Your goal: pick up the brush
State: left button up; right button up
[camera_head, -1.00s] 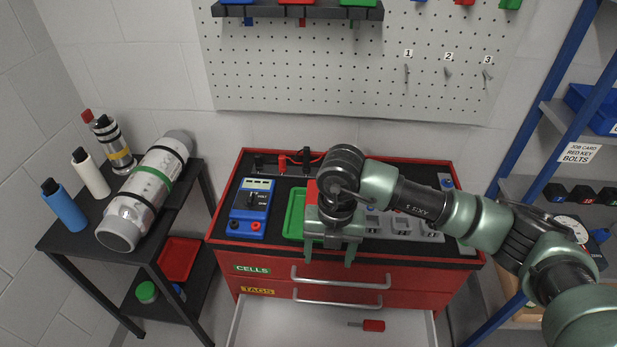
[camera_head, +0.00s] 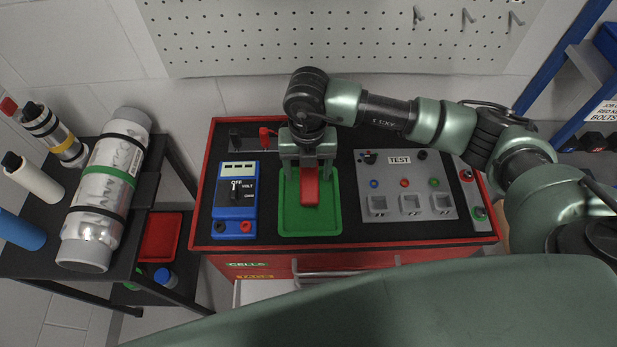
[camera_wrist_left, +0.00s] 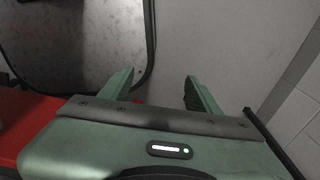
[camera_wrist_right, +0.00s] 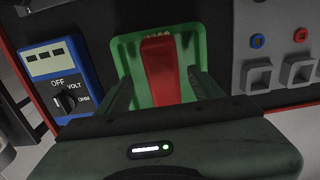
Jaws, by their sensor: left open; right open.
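The brush (camera_head: 310,187) has a red body and lies in a green tray (camera_head: 292,229) on top of the red cabinet. In the right wrist view the brush (camera_wrist_right: 163,70) shows tan bristles at its far end. My right gripper (camera_head: 305,178) is open over the tray, with one finger on each side of the brush. In the right wrist view its fingers (camera_wrist_right: 160,82) flank the red body; I cannot tell how far above the tray floor they are. My left gripper (camera_wrist_left: 160,76) is open and empty, facing a pale wall, and is seen only in its wrist view.
A blue meter (camera_head: 235,200) stands left of the tray. A grey test panel (camera_head: 405,185) with sockets lies to the right. A side table at left holds a silver cylinder (camera_head: 103,190) and bottles. A large green part of mine fills the bottom foreground.

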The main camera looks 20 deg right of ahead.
aim_at(309, 178)
jog(key=f+p, duration=0.1)
jog(key=f, duration=0.2)
jog(key=shift+s+d+f+p, duration=0.15)
jog(key=shift+s+f+p, duration=0.05)
jog(key=shift+f+p, duration=0.2)
jog(key=shift+f, duration=0.45)
grip_shut()
pick_arm(q)
jog(key=shift+w+r, duration=0.4)
jog(key=shift+r, duration=0.2)
jog(key=shift+w+r, duration=0.4)
jog(key=shift+r, duration=0.2)
